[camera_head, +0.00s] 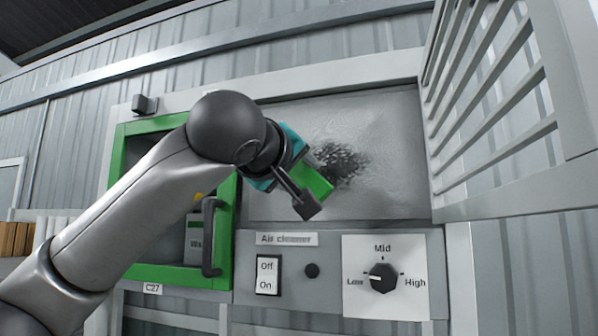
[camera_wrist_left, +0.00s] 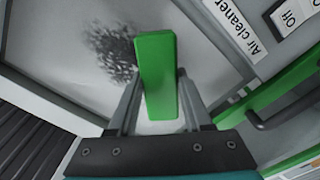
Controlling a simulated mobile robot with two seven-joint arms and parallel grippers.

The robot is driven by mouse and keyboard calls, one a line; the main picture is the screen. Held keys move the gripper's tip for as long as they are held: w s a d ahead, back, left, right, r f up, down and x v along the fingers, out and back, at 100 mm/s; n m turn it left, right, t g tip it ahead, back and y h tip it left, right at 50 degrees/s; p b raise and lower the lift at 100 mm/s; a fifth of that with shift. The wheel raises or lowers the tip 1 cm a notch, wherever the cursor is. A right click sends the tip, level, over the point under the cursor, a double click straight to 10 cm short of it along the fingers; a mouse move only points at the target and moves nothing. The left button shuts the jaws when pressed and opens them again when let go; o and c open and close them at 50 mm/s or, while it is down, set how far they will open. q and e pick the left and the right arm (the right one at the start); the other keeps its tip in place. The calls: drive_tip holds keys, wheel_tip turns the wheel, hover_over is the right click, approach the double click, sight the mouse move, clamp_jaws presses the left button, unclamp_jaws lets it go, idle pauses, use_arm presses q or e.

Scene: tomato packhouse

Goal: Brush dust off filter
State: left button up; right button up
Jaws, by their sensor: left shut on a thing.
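The filter (camera_head: 395,115) is a grey rectangular panel set in the wall unit above the Air cleaner label. A dark speckled dust patch (camera_head: 348,162) lies near its middle and also shows in the left wrist view (camera_wrist_left: 112,48). My left gripper (camera_head: 304,172) is in front of the filter, just left of the dust. It is shut on a green brush (camera_head: 317,182), whose flat green block sits between the two fingers in the left wrist view (camera_wrist_left: 158,75). The brush's bristles are hidden, and I cannot tell whether it touches the filter. My right gripper is not in view.
A louvred panel (camera_head: 500,110) stands out from the wall at the right of the filter. A green-framed cabinet (camera_head: 170,274) with a dark handle (camera_head: 209,238) is at the left. Below the filter are an Off/On switch (camera_head: 267,275) and a Low-Mid-High dial (camera_head: 383,278).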

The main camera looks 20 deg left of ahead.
sight(372, 167)
use_arm(q)
drive_tip(key=shift+w+p, duration=0.35)
drive_tip(key=shift+w, duration=0.5)
drive_tip(key=shift+s+d, duration=0.2)
drive_tip(key=shift+d, duration=1.8)
drive_tip(key=shift+d+p, duration=0.35)
drive_tip(key=shift+d, duration=3.4)
drive_tip(key=shift+r+p, duration=0.55)
drive_tip(key=shift+r, duration=0.3)
drive_tip(key=shift+a+f, duration=0.1)
drive_tip(key=shift+a, duration=0.25)
drive_tip(key=shift+a+b, duration=0.7)
drive_tip(key=shift+a, duration=0.9)
drive_tip(key=shift+a, duration=0.1)
